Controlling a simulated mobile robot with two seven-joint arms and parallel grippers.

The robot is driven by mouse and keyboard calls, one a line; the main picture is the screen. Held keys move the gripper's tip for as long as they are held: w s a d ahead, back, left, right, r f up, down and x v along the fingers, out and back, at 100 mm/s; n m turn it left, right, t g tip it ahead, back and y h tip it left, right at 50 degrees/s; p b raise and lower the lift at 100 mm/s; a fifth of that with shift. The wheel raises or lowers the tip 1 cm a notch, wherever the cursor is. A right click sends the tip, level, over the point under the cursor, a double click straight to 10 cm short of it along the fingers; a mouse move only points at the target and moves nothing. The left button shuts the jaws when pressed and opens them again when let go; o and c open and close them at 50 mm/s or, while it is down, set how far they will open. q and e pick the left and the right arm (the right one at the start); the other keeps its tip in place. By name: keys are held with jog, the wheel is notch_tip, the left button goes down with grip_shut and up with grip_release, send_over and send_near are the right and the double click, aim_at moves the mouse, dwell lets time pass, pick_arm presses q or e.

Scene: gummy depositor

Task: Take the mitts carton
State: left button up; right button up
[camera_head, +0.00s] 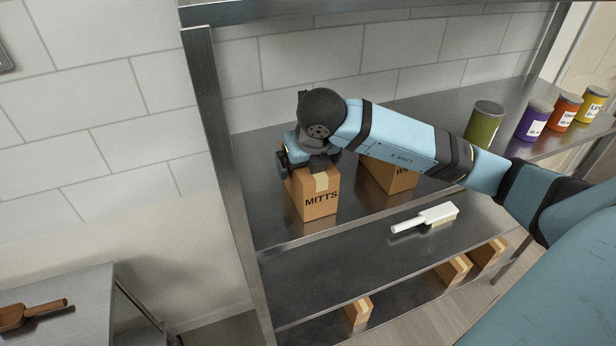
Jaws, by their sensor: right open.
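The mitts carton (318,204) is a brown cardboard box with pale tape and the word MITTS on its front. It stands upright near the left end of a metal shelf. My right arm reaches in from the right, and my right gripper (303,162) is at the top of the carton, pointing down. Its jaws are open, with dark fingers at the carton's upper left and top. The wrist hides part of the carton's top, and I cannot tell whether the fingers touch it. My left gripper is not in view.
Another carton (393,176) stands just right of the mitts carton, partly behind my arm. Green (484,124), purple (533,120), orange and yellow tins stand at the right. A white brush (425,218) lies on the shelf below. A metal post (222,150) bounds the rack's left side.

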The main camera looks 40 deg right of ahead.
jog(key=shift+f, duration=0.15)
jog(key=c, duration=1)
